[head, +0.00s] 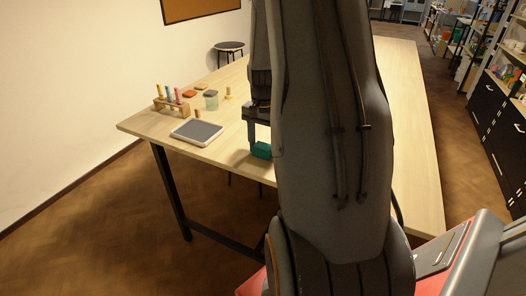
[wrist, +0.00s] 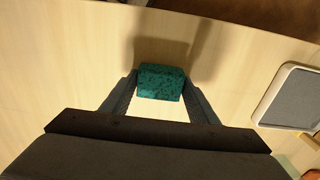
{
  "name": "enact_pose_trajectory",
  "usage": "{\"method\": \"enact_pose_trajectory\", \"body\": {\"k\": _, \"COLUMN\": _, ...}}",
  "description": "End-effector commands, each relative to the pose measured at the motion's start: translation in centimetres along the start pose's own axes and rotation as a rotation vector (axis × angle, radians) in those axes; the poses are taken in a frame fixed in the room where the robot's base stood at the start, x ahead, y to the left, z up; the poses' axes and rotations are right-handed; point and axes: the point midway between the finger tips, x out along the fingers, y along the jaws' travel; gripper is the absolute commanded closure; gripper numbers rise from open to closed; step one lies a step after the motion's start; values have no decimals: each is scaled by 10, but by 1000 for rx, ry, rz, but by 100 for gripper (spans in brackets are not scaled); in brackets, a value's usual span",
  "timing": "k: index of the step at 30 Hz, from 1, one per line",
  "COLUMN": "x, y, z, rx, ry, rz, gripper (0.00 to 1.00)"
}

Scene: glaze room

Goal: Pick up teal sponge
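The teal sponge (wrist: 161,83) is a small dark-teal block. In the wrist view it sits between the two fingertips of my gripper (wrist: 160,88), with a finger close along each side. Any gap at its sides is too thin to tell whether the fingers press on it. In the head view the sponge (head: 262,151) is at the near edge area of the wooden table (head: 225,165), beside a finger of my gripper (head: 254,138). My arm hides the rest of the gripper there. I cannot tell whether the sponge touches the tabletop.
A grey tablet-like tray (head: 197,132) with a pale rim lies left of the sponge; it also shows in the wrist view (wrist: 291,97). Behind it are a wooden rack (head: 172,107) with coloured sticks and a glass jar (head: 211,100). Bare tabletop surrounds the sponge.

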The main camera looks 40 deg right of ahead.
Motion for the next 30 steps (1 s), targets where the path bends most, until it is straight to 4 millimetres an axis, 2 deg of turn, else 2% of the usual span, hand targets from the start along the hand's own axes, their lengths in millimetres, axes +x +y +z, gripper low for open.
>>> {"method": "enact_pose_trajectory", "body": {"k": 7, "x": -1, "y": 0, "z": 0, "rx": 0, "ry": 1, "rz": 0, "gripper": 67}}
{"method": "enact_pose_trajectory", "body": {"k": 11, "x": -9, "y": -1, "z": -1, "rx": 0, "ry": 3, "rz": -2, "gripper": 67}}
{"method": "enact_pose_trajectory", "body": {"k": 24, "x": -83, "y": -1, "z": -1, "rx": 0, "ry": 3, "rz": -2, "gripper": 67}}
{"method": "enact_pose_trajectory", "body": {"k": 30, "x": -99, "y": 0, "z": -1, "rx": 0, "ry": 1, "rz": -1, "gripper": 67}}
